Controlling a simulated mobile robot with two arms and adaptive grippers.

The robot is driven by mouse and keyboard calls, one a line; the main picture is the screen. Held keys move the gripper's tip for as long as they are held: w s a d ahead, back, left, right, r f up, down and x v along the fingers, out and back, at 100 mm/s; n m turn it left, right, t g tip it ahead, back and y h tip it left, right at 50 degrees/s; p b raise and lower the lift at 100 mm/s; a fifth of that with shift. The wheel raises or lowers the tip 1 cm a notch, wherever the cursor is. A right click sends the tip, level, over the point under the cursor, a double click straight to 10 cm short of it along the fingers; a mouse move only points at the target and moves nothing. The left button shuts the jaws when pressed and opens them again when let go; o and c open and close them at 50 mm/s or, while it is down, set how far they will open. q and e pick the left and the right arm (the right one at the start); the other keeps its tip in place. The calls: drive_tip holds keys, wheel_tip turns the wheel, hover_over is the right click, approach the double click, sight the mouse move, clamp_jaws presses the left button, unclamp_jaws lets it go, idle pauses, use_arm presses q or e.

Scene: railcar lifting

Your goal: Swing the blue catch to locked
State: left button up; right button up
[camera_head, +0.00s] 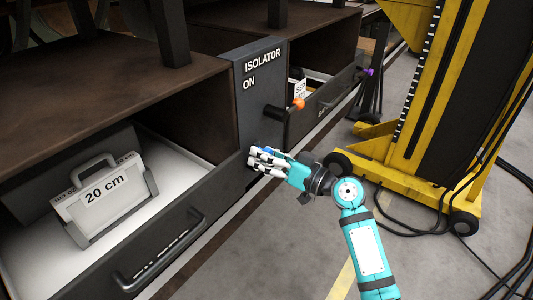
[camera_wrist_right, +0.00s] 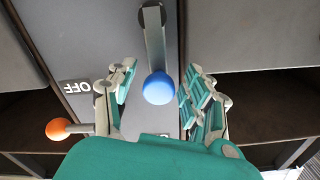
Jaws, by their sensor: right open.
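The blue catch shows in the right wrist view as a blue ball knob (camera_wrist_right: 158,88) on a grey lever arm (camera_wrist_right: 154,40), which runs up to a dark pivot. My right gripper (camera_wrist_right: 160,82) is open, with one finger on each side of the blue knob. I see a gap on both sides, so the fingers are not closed on it. In the head view my right gripper (camera_head: 265,162) is at the lower part of the dark isolator panel (camera_head: 258,85). Its fingers hide most of the blue catch there. My left gripper is out of view.
An open drawer (camera_head: 170,250) with a "20 cm" case (camera_head: 104,203) lies to the left. A purple knob (camera_head: 369,72) and a yellow lifting column (camera_head: 455,100) stand to the right.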

drive_tip(key=shift+c, duration=0.3)
drive_tip(key=shift+c, duration=1.3)
clamp_jaws()
drive_tip(key=shift+f, duration=0.1)
